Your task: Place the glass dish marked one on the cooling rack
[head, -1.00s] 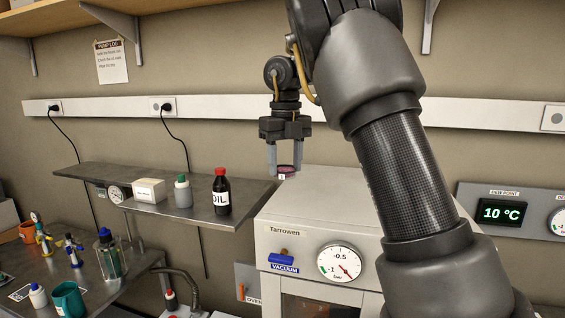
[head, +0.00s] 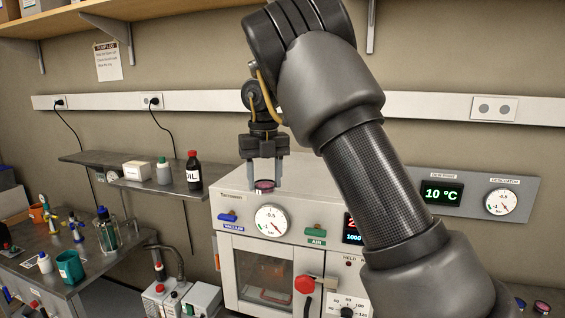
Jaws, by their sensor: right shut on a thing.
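My right gripper (head: 265,170) points down in front of the grey vacuum oven's upper part. It is shut on a small round dish with dark pink contents (head: 264,185), held between the fingertips. A small white tag shows on the dish's front, but its mark is too small to read for sure. I cannot tell whether the dish is clear of the oven top. My left gripper is not in view. I cannot make out a cooling rack for certain.
The vacuum oven (head: 232,206) has a gauge (head: 271,221), a window door and a red knob (head: 305,285). A metal shelf (head: 140,183) at left holds an oil bottle (head: 193,171), another bottle and a white box. A cluttered bench (head: 25,262) stands lower left. Round dishes (head: 541,307) show at lower right.

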